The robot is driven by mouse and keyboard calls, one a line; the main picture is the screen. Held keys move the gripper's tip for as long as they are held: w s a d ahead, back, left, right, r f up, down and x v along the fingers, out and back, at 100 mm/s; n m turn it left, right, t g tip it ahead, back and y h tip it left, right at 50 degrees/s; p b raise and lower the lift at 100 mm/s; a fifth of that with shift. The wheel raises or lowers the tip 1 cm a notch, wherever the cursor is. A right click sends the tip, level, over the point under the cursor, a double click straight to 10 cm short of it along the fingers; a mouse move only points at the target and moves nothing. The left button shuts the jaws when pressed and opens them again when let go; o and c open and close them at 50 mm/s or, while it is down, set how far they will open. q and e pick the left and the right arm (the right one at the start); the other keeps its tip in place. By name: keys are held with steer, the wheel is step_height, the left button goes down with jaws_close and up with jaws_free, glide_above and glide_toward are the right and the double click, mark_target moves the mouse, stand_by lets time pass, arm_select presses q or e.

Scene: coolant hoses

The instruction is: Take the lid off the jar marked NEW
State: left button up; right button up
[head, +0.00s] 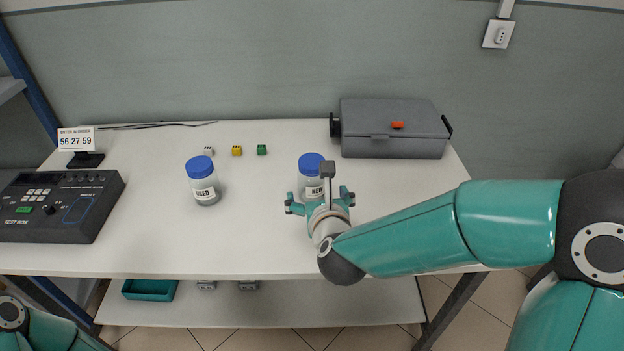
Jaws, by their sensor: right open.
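Two clear jars with blue screw lids stand upright on the white table. Each has a white label with dark letters, too small to read for certain. My right gripper (320,199) is open, its fingers spread wide in front of the right jar. It hides the jar's lower part; I cannot tell whether they touch. My left gripper is out of view; part of that arm shows at the lower left.
A grey case (392,130) with an orange latch stands at the back right. A dark test box (58,205) and a number sign (76,139) stand left. The table's front middle is clear.

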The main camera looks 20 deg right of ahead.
mark_target(312, 181)
steer(key=x, duration=0.8)
steer(key=shift+d+p, duration=0.2)
steer(key=shift+p, duration=0.1)
steer(key=shift+f+p+x, duration=0.1)
steer(key=shift+p+x, duration=0.15)
steer(key=shift+x, duration=1.05)
steer(key=shift+f+p+x, duration=0.15)
steer(key=shift+p+x, duration=0.1)
steer(key=shift+x, duration=1.05)
steer(key=shift+s+d, duration=0.15)
steer(key=shift+d, duration=0.05)
steer(key=c, duration=1.5)
steer(key=shift+r, duration=0.8)
step_height(312, 181, up, 19)
steer(key=p, duration=0.4)
steer(key=shift+f, duration=0.25)
